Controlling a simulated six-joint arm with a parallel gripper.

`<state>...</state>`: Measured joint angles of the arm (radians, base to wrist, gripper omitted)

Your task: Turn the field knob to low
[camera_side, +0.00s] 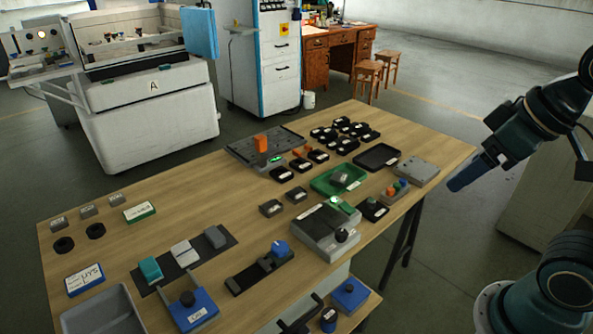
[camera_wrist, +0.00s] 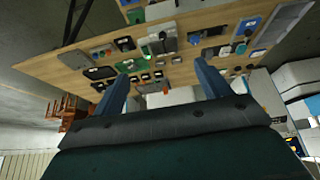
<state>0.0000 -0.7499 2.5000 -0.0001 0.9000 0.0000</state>
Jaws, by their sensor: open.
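Several knobs show on the bench, and I cannot read which is the field knob. A black knob (camera_side: 342,235) sits on a grey box (camera_side: 316,237) near the bench's front edge. Another black knob (camera_side: 187,298) sits on a blue box (camera_side: 196,315) at the front left. A blue knob (camera_side: 279,249) stands on a black strip (camera_side: 248,276) between them. Pointer directions are too small to tell. My gripper (camera_side: 461,183) is raised off the bench's right end, away from all knobs. In the wrist view my gripper (camera_wrist: 163,77) is open, with nothing between its two blue fingers.
The wooden bench (camera_side: 185,215) carries a green tray (camera_side: 325,186), a black tray (camera_side: 395,151), small black boxes and a grey bin (camera_side: 103,310) at the front left. An orange upright piece (camera_side: 260,144) stands on a dark plate. A blue box (camera_side: 351,295) sits on a lower shelf.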

